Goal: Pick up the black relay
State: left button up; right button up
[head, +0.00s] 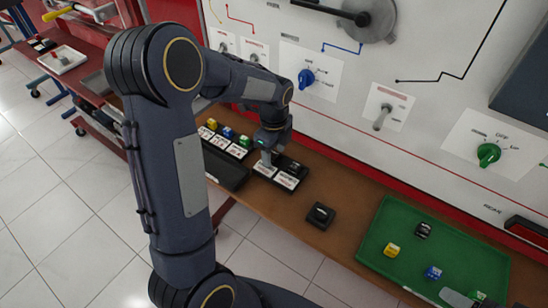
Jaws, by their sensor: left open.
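A small black cube-like relay (423,229) with pale marks lies in the green tray (376,236) at the right, well away from my left gripper. My left gripper (266,156) is open and points down at the black labelled rack (288,181) on the bench. Its fingertips are small, and I cannot tell whether anything black stands between them. Yellow (211,124), blue (228,132) and green (245,141) relays stand in the rack to its left.
A black square block (320,214) sits on the brown bench between rack and tray. The tray also holds a yellow cube (391,250) and a blue cube (433,272). The white panel (330,119) with knobs rises behind the bench.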

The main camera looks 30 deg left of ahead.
aim_at(274, 154)
pick_arm(q)
jog(key=c, duration=1.1)
jog(key=shift+o, duration=0.2)
jog(key=shift+r, duration=0.15)
jog(key=shift+r, duration=0.25)
notch_tip(274, 154, up, 2)
jog(key=shift+r, duration=0.1)
jog(key=s+d+r+p, duration=0.2)
jog(key=s+r+p, duration=0.1)
jog(key=s+r, duration=0.3)
jog(key=s+d+r+p, duration=0.3)
jog(key=s+r, duration=0.4)
jog(key=r, duration=0.3)
jog(key=shift+d+p, duration=0.3)
jog(key=shift+p, duration=0.15)
